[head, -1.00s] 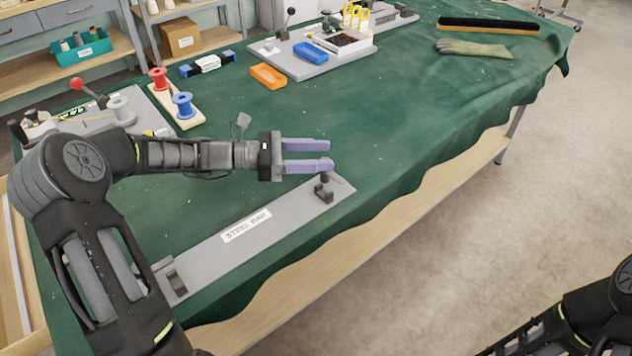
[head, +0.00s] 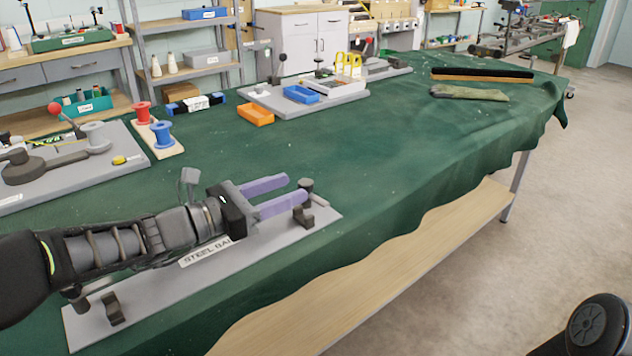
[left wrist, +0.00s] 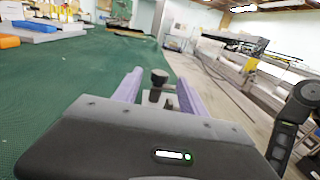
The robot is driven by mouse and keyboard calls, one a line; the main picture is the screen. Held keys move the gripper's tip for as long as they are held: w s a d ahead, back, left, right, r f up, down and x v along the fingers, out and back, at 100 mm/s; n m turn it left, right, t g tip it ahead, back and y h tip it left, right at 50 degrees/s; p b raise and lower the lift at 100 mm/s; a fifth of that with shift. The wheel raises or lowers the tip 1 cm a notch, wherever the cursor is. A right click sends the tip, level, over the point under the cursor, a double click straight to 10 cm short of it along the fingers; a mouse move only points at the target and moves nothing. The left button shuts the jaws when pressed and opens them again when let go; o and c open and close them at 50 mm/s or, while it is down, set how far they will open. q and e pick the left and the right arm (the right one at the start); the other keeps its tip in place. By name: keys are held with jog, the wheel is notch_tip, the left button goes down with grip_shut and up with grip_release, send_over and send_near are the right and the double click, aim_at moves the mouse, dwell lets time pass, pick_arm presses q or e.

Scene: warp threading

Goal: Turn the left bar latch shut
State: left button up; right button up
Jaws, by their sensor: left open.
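A long grey plate labelled "STEEL BAR" (head: 165,285) lies along the table's front edge. A dark bracket (head: 112,308) stands at its left end, with a dark latch part (head: 77,299) beside it, partly hidden by my forearm. At the right end are a dark bracket (head: 303,215) and a round-topped latch knob (head: 306,186). My left gripper (head: 295,189) is open, its purple fingers pointing toward the right-end knob. In the left wrist view the knob (left wrist: 159,77) appears between the fingertips; I cannot tell if they touch it. My right gripper is out of view.
Red and blue spools (head: 162,135) stand on a wooden strip at the back left, near a grey device board (head: 70,165). An orange bin (head: 256,115) and a blue bin (head: 301,95) sit farther back. The green cloth's middle is clear.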

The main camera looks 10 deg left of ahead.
pick_arm(q)
jog(key=shift+d, duration=0.1)
jog(key=b+x, duration=0.1)
jog(key=x, duration=0.6)
jog(key=shift+w+d, duration=0.2)
jog(key=shift+w, duration=0.1)
grip_shut()
dwell(0.3)
